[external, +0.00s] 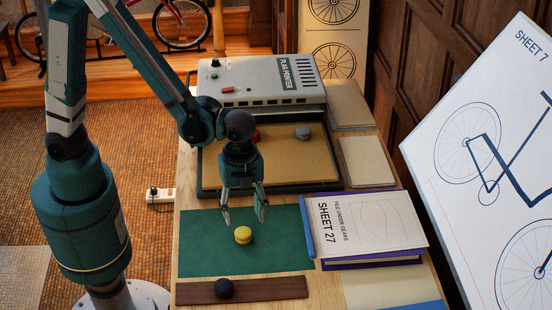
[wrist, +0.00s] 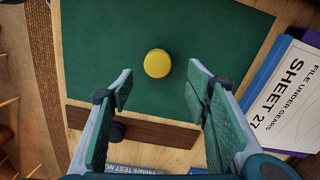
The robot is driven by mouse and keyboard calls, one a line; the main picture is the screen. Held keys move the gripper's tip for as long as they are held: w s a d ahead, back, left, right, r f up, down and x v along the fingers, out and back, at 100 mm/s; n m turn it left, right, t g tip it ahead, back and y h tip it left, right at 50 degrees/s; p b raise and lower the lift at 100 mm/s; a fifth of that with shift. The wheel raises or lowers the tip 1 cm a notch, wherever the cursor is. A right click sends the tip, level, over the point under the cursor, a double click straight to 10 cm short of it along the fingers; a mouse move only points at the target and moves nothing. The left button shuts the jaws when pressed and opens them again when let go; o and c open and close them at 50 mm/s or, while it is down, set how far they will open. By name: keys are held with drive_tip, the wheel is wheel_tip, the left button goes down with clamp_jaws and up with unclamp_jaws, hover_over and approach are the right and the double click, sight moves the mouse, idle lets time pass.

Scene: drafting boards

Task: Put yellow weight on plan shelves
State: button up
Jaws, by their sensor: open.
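The yellow weight (external: 243,235) is a small round knob resting on a green mat (external: 200,245). In the wrist view the yellow weight (wrist: 157,63) lies ahead of my fingertips, near the middle between them. My gripper (external: 246,213) is open and empty, pointing down just above the weight and apart from it. In the wrist view my gripper (wrist: 160,85) shows both fingers spread wide. I cannot tell for sure which part is the plan shelves; a stack of purple and blue folders with a sheet marked "SHEET 27" (external: 365,222) lies right of the mat.
A plan printer (external: 255,82) with a tan tray (external: 285,165) stands behind, holding a grey weight (external: 303,132) and a red one (external: 256,135). A dark weight (external: 223,288) sits on a brown strip (external: 280,287) in front. A large tilted board (external: 500,160) stands right.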

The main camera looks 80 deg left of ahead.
sight(244, 231)
drive_tip(key=shift+f, duration=1.25)
drive_tip(key=shift+f+b, duration=0.1)
drive_tip(key=shift+b, duration=0.2)
drive_tip(key=shift+s+f+b, duration=0.15)
drive_tip(key=shift+f+b, duration=0.25)
drive_tip(key=shift+f, duration=0.85)
drive_tip(key=shift+s+f+b, duration=0.1)
drive_tip(key=shift+f+b, duration=0.3)
drive_tip(key=shift+f, duration=0.85)
drive_tip(key=c, duration=1.4)
drive_tip(key=shift+o, duration=0.2)
drive_tip(key=shift+r, duration=0.1)
wheel_tip(244, 231, up, 10)
drive_tip(key=p, duration=0.2)
drive_tip(key=shift+p, duration=0.3)
drive_tip(key=shift+a, duration=0.1)
